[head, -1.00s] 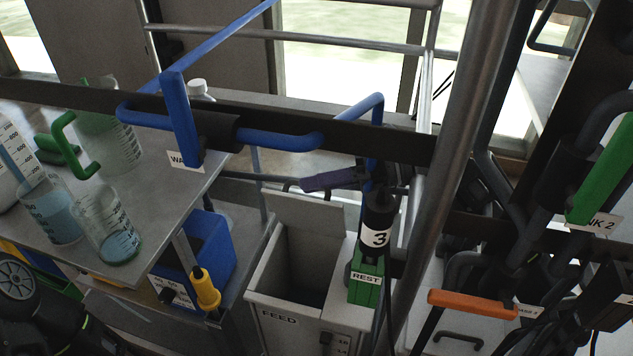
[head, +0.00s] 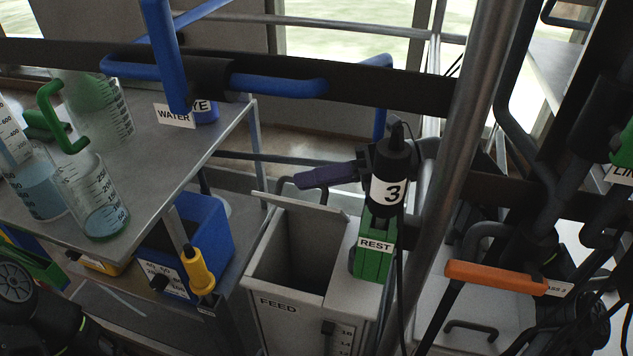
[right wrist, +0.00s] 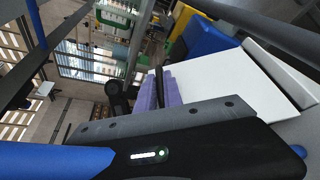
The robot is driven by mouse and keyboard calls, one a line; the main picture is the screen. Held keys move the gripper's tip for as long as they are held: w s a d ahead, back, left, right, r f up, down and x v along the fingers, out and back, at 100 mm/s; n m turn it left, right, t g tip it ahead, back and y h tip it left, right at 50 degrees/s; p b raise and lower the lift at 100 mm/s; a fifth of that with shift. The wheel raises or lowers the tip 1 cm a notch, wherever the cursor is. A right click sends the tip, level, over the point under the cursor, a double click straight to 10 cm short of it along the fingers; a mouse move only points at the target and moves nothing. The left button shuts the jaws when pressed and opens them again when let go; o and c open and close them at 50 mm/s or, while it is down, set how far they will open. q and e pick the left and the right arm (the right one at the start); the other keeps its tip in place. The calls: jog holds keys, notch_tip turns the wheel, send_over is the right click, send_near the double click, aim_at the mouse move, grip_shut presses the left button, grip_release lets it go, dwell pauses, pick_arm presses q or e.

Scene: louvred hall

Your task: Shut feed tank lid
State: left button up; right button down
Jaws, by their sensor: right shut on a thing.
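The pale grey feed tank (head: 352,315), labelled FEED, stands at the lower middle of the head view, with its opening uncovered. Its lid (head: 305,203) is raised at the far side of the opening and shows as a narrow strip; a pale panel in the right wrist view (right wrist: 215,85) looks like it. My right gripper (head: 325,177) has purple fingers and is shut at the lid's dark handle (head: 284,185), just behind the lid's edge. The fingers also show in the right wrist view (right wrist: 162,95). They hide the middle of the handle. My left gripper is not clearly visible.
A black tool marked 3 (head: 391,190) stands in a green REST holder (head: 373,262) at the tank's right.

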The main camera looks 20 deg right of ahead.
jog(key=shift+s, duration=0.1)
jog(key=c, duration=1.5)
grip_release()
jog(key=shift+p+v, duration=0.6)
jog(key=shift+v, duration=3.25)
